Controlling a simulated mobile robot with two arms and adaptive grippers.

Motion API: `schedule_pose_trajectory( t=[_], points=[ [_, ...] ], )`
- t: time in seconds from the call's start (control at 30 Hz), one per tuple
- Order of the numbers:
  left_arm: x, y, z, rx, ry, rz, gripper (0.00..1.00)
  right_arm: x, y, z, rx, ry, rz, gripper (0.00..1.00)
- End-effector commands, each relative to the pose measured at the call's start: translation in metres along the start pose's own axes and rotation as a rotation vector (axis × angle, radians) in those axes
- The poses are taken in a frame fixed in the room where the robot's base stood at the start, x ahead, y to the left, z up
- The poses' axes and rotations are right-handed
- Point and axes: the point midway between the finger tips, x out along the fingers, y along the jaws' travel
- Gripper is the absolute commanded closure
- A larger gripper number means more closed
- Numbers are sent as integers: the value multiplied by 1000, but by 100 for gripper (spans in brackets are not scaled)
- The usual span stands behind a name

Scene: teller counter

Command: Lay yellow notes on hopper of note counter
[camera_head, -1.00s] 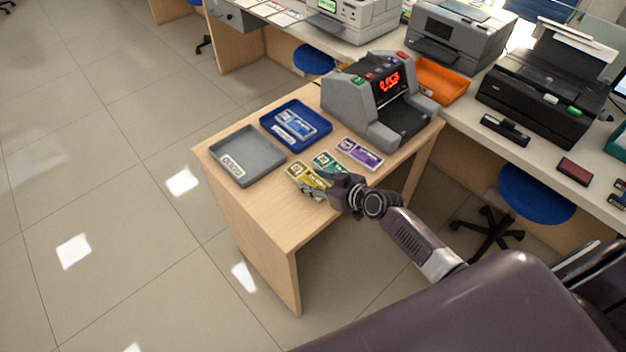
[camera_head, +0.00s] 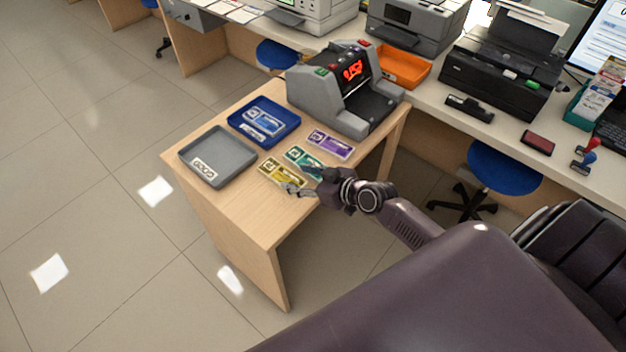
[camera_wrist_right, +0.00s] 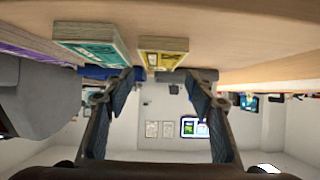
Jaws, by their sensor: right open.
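The yellow notes (camera_head: 279,171) lie flat as a banded stack near the front edge of the small wooden table. In the right wrist view the yellow notes (camera_wrist_right: 166,48) show end-on ahead of my fingers, roughly between them. My right gripper (camera_head: 306,182) is open and empty just right of the notes; in the right wrist view its fingertips (camera_wrist_right: 162,82) are spread apart. I cannot tell whether a finger touches the stack. The grey note counter (camera_head: 322,88) stands at the table's back right with a red lit display and a dark bed. My left gripper is out of view.
Teal notes (camera_head: 303,158) lie close beside the yellow ones, and purple notes (camera_head: 331,144) lie beyond. A grey tray (camera_head: 217,157) is at left; a blue tray (camera_head: 252,135) holds blue notes. An orange tray (camera_head: 405,68) and printer (camera_head: 500,75) stand on the counter behind.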

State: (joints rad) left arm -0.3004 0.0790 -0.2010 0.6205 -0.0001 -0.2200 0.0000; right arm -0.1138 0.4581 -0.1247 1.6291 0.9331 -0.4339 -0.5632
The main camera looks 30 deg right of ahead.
Motion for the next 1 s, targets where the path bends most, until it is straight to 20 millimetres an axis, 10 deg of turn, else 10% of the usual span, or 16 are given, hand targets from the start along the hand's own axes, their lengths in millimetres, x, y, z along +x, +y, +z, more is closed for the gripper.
schedule_pose_trajectory(
  t=[0.47,1.0],
  points=[
    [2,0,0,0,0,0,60,-62,-1,0,-1,0,-1,43],
    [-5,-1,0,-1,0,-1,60,-33,-3,-4,73,26,164,32]
  ],
)
